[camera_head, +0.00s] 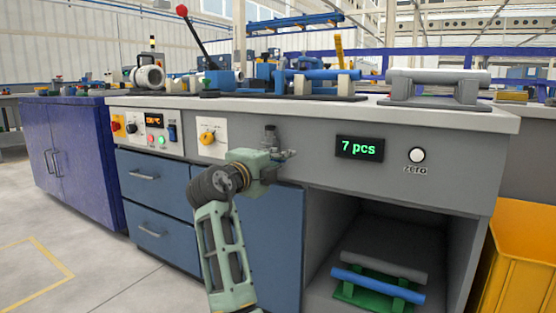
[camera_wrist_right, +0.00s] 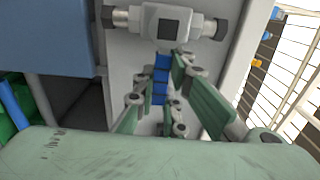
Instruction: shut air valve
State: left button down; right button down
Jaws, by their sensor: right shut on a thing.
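The air valve (camera_wrist_right: 178,22) shows at the top of the right wrist view as a pale metal body with a dark square on it and pipe fittings at its sides. A blue lever (camera_wrist_right: 160,78) runs down from it. My right gripper (camera_wrist_right: 163,92) is shut on the blue lever, with green fingers on both sides that partly hide it. In the head view my right gripper (camera_head: 281,154) is at the bench front, just below grey valve fittings (camera_head: 270,135); the lever is hidden there. My left gripper is not in view.
An orange rotary knob (camera_head: 207,137) is left of the gripper, beside a control panel (camera_head: 145,130) with buttons. A "7 pcs" display (camera_head: 359,148) is to the right. Pipes and fixtures stand on the bench top (camera_head: 420,114). A yellow bin (camera_head: 520,265) is at lower right.

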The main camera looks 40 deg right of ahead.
jog(key=shift+f, duration=0.25)
jog(key=c, duration=1.8)
grip_release()
jog(key=shift+a, duration=0.1)
jog(key=shift+r, duration=0.15)
jog(key=v, duration=1.2)
